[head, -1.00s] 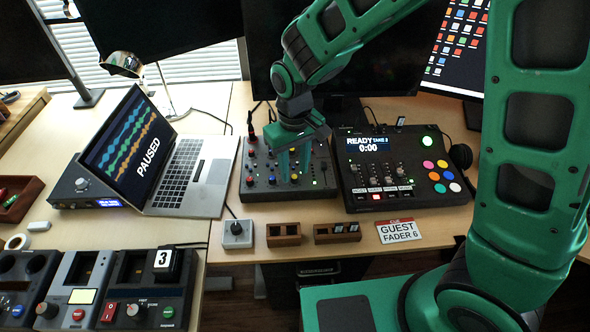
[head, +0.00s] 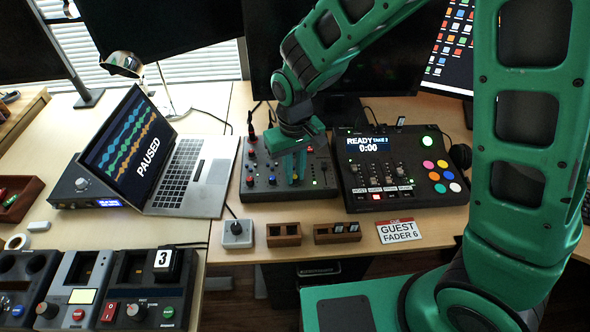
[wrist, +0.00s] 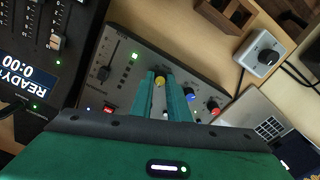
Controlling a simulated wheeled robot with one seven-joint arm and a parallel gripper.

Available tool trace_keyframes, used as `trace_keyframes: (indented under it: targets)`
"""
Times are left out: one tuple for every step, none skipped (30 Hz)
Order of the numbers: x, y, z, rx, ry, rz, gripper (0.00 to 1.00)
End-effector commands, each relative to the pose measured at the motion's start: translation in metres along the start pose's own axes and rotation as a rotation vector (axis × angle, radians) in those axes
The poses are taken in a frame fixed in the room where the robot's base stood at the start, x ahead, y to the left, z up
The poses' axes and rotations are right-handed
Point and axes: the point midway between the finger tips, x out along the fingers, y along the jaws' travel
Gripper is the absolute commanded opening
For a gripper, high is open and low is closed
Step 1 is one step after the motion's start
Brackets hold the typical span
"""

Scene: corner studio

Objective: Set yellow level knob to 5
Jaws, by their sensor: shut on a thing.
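The grey mixer panel (head: 258,188) stands in the middle of the desk, with several coloured knobs and a slider. The yellow knob (wrist: 159,81) is on its front part in the wrist view, between my two fingertips. My gripper (wrist: 160,77) points down at the panel and is shut on the yellow knob. In the head view, my gripper (head: 295,182) covers the knob almost fully. A blue knob (wrist: 190,97) and a red knob (wrist: 213,107) sit in a row beside it. Scale marks around the yellow knob are too small to read.
A laptop (head: 205,170) reading PAUSED stands left of the mixer. A black console (head: 405,195) with coloured buttons is close on the right. A small grey knob box (head: 237,240) and wooden blocks (head: 283,241) lie in front. A monitor stands behind.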

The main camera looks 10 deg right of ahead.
Motion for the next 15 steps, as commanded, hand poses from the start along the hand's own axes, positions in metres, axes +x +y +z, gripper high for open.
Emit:
trace_keyframes:
  targets:
    - [-0.0003, 0.0013, -0.0003, 0.015, 0.000, 0.001, 0.00]
    - [-0.0003, 0.0014, -0.0003, 0.021, 0.000, 0.001, 0.00]
    - [-0.0004, 0.0014, -0.0004, 0.025, 0.001, 0.001, 0.00]
    - [-0.0004, 0.0015, -0.0004, 0.025, 0.001, 0.001, 0.00]
    - [-0.0004, 0.0014, -0.0004, 0.025, 0.001, 0.002, 0.00]
    - [-0.0004, 0.0015, -0.0004, 0.024, 0.001, 0.002, 0.00]
    - [-0.0004, 0.0015, -0.0004, 0.024, 0.001, 0.002, 0.00]
    - [-0.0004, 0.0015, -0.0004, 0.024, 0.001, 0.002, 0.00]
    - [-0.0004, 0.0016, -0.0004, 0.024, 0.001, 0.002, 0.00]
    - [-0.0004, 0.0016, -0.0004, 0.024, 0.001, 0.002, 0.20]
    - [-0.0005, 0.0016, -0.0005, 0.024, 0.001, 0.002, 0.27]
    - [-0.0005, 0.0015, -0.0004, 0.024, 0.001, 0.002, 0.34]
    - [-0.0004, 0.0014, -0.0004, 0.023, 0.001, 0.002, 0.34]
    - [-0.0004, 0.0013, -0.0004, 0.023, 0.001, 0.001, 0.34]
    - [-0.0004, 0.0012, -0.0004, 0.023, 0.001, 0.001, 0.34]
